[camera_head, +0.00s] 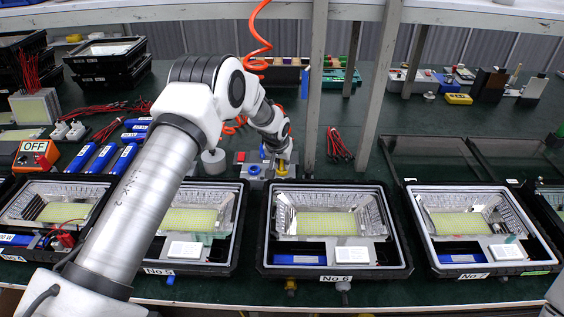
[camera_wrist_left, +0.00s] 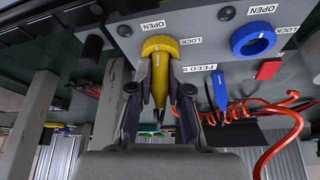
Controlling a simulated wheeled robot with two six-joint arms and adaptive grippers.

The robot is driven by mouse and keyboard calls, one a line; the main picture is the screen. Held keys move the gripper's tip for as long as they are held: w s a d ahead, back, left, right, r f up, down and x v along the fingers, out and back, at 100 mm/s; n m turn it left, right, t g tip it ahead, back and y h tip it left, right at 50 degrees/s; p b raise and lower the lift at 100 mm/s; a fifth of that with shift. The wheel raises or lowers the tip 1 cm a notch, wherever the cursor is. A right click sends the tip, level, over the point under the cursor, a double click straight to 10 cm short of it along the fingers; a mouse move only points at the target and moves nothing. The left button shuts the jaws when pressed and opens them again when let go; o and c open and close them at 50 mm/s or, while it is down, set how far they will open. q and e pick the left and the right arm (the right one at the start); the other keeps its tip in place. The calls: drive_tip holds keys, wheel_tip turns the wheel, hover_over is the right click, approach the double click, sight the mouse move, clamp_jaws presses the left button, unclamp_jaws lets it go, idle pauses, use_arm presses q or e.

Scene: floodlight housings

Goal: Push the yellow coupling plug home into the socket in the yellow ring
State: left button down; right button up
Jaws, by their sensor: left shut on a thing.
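The yellow ring (camera_wrist_left: 158,45) sits on the face of a grey panel (camera_wrist_left: 196,35), beside OPEN and LOCK labels. The yellow coupling plug (camera_wrist_left: 160,78) has its front end at the ring, and its tapered tail points toward the wrist camera. My left gripper (camera_wrist_left: 161,88) is shut on the plug's body, one finger on each side. How deep the plug sits in the socket is hidden. In the head view, my left gripper (camera_head: 281,158) is over the panel's right end, above the yellow ring (camera_head: 281,172). My right gripper is not in view.
A blue ring (camera_wrist_left: 254,38) and a red block (camera_wrist_left: 268,69) are on the same panel. A blue plug (camera_wrist_left: 216,88) hangs near the FEED 6 label. An orange coiled hose (camera_wrist_left: 280,135) runs close by. Floodlight housings (camera_head: 337,272) line the bench front; grey posts (camera_head: 316,90) stand behind.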

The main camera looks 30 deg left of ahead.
use_arm(q)
drive_tip(key=shift+s+f, duration=0.1)
drive_tip(key=shift+f, duration=0.1)
drive_tip(key=shift+r, duration=0.15)
drive_tip(key=shift+r+p, duration=0.8)
drive_tip(key=shift+r, duration=0.35)
drive_tip(key=shift+f, duration=0.1)
drive_tip(key=shift+p, duration=0.3)
idle(0.3)
drive_tip(key=shift+f+b, duration=0.65)
drive_tip(key=shift+f, duration=0.35)
drive_tip(key=shift+r+p, duration=0.6)
drive_tip(key=shift+r, duration=0.2)
